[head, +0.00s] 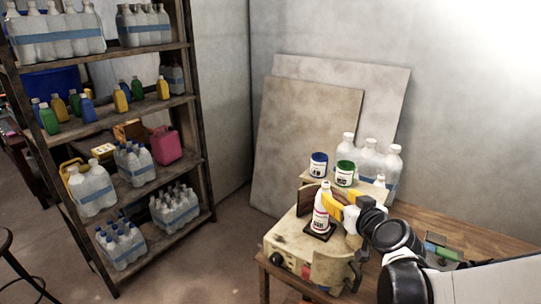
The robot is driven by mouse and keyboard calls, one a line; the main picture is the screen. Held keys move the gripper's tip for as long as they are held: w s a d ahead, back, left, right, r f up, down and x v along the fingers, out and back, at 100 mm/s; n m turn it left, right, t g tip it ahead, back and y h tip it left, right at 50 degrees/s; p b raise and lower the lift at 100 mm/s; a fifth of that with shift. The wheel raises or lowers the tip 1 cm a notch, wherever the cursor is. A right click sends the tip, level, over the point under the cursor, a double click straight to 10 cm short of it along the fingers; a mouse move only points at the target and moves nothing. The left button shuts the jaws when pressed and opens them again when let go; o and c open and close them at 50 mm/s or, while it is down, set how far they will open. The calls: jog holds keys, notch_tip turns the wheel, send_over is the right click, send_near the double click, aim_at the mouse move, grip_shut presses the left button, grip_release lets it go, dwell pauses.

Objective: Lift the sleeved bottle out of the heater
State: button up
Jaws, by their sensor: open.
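The sleeved bottle (321,212), white with a red and dark label, stands upright on a dark square pad on top of the heater. The heater (283,246) is a worn cream box with knobs and a red button on its front, at the table's left end. My gripper (333,204), with yellow fingers, reaches in from the right and is open at the bottle's upper part. The fingers overlap the bottle in this view, so I cannot tell whether they touch it. My arm hides the area to the right of the bottle.
Behind the heater stand a blue-lidded can (318,165), a green-lidded can (345,174) and clear bottles (371,160). Two boards (305,125) lean on the wall. A loaded shelf (190,120) stands at the left. The floor between shelf and table is clear.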

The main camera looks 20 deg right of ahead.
aim_at(327, 186)
jog(key=b+x, duration=0.3)
jog(key=x, duration=0.7)
jog(key=shift+w+d+r, duration=0.1)
jog(key=shift+w+d, duration=0.05)
jog(key=shift+w, duration=0.2)
jog(key=c, duration=1)
grip_shut()
